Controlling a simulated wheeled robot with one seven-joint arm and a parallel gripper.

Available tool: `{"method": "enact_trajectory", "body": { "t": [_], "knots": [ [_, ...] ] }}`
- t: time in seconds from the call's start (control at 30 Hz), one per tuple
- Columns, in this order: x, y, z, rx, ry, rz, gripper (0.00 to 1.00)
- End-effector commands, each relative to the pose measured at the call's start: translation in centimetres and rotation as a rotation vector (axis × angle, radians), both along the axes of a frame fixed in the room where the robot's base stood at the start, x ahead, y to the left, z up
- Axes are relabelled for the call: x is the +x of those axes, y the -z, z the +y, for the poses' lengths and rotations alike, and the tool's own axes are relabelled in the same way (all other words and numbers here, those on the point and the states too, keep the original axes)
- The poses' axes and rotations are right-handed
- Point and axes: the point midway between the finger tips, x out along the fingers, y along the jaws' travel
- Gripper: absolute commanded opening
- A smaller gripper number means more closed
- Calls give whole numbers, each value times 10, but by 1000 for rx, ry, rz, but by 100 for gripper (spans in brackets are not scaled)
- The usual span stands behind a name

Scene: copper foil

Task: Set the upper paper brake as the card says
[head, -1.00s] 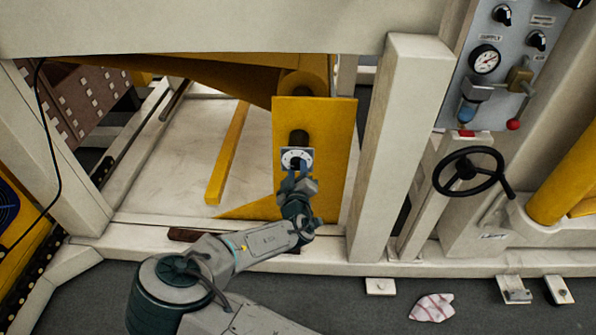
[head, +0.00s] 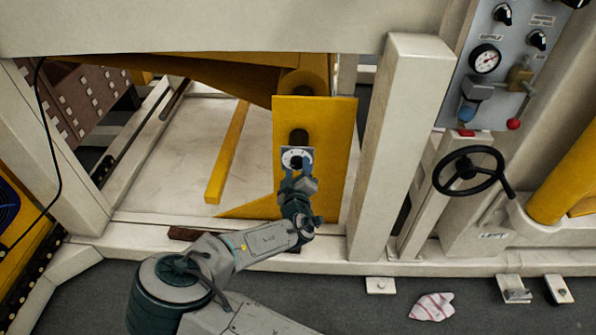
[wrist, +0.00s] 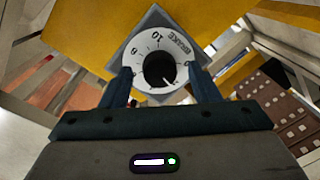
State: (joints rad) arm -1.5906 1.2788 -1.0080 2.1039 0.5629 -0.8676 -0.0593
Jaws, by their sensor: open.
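The brake dial (wrist: 160,65) is a white round scale marked "BRAKE" with numbers, among them 10, on a grey square plate. Its black knob (wrist: 159,70) sits at the centre, with a pale pointer mark towards its lower edge in the wrist view. In the head view the dial (head: 297,158) is on the yellow panel (head: 335,190). My gripper (wrist: 160,80) is open, with its blue-grey fingers on either side of the dial. I cannot tell whether the fingers touch the knob. In the head view my gripper (head: 297,170) covers the dial's lower part. I see no legible card.
A white post (head: 400,140) stands to the right of the yellow panel. Beyond it are a black handwheel (head: 468,172) and a grey control panel (head: 510,50) with a gauge. A crumpled striped cloth (head: 432,307) lies on the grey floor.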

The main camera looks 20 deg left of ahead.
Motion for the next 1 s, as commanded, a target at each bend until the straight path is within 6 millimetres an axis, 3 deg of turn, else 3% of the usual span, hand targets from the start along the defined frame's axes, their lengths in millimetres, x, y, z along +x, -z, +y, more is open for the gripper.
{"method": "enact_trajectory", "body": {
  "t": [0.17,0.7,1.0],
  "knots": [
    [-12,-2,-3,1,0,0,56],
    [-117,-8,-32,0,-3,2,56],
    [-133,-8,-38,-1,-1,0,56]
  ]
}}
